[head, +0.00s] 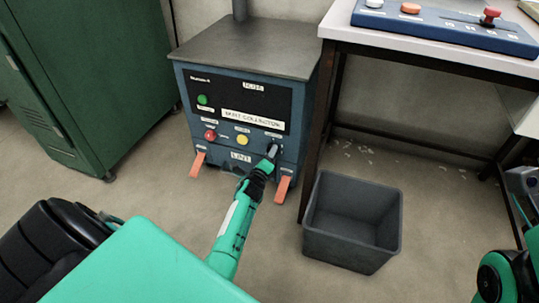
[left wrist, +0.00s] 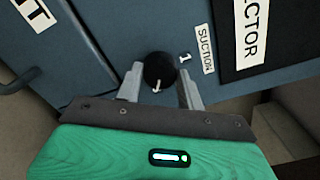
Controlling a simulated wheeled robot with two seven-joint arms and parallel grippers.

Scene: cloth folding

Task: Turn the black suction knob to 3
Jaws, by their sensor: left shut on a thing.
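The black suction knob (left wrist: 159,70) is on the blue front panel of the dust collector (head: 247,55). It is round, and a white mark shows on its lower side in the left wrist view. A printed "1" (left wrist: 185,57) and a SUCTION label (left wrist: 204,48) are beside it. My left gripper (left wrist: 160,85) has one finger on each side of the knob and is shut on it. In the head view, my left gripper (head: 271,156) reaches the panel's lower right and hides the knob. Other dial numbers cannot be read. My right gripper is not clearly in view.
The panel also has a green button (head: 202,99), a red button (head: 210,135) and a yellow button (head: 242,140). Orange feet (head: 283,189) stick out below. A grey bin (head: 351,222) stands right of my left arm, near a workbench (head: 430,45). A green cabinet (head: 85,80) stands left.

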